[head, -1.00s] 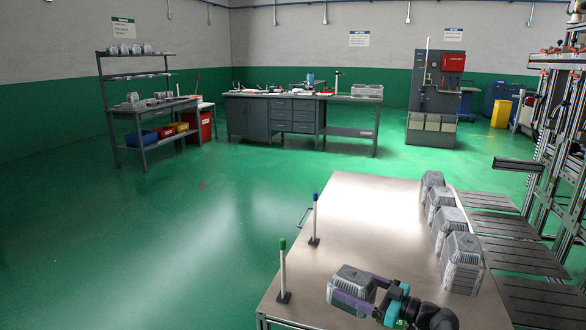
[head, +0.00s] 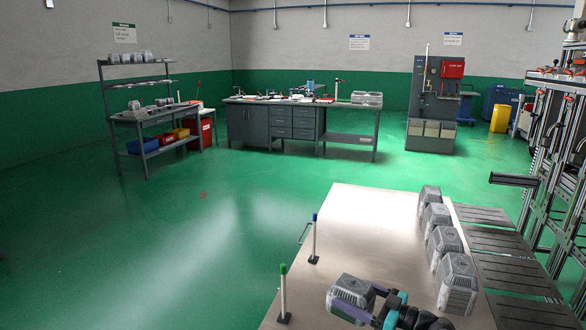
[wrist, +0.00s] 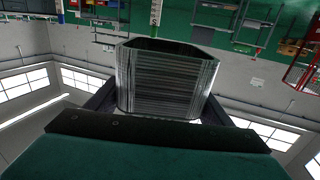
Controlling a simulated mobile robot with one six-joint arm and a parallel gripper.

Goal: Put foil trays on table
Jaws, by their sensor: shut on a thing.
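My gripper (head: 354,300) is shut on a grey, ribbed stack of foil trays (head: 350,289), with one finger along each side. The stack is over the near part of the metal-topped table (head: 350,225); I cannot tell whether it touches the top. In the wrist view, the held stack (wrist: 165,80) fills the middle between the dark fingers, its lower part hidden by my gripper's body. Several similar foil tray stacks (head: 456,282) stand in a row along the table's right side, apart from the held one.
A green-capped post (head: 283,292) and a blue-capped post (head: 314,238) stand on the table's left side. Dark slatted shelves (head: 508,270) adjoin its right edge. The table's middle is clear. A workbench (head: 300,120) and shelving (head: 145,120) stand far back.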

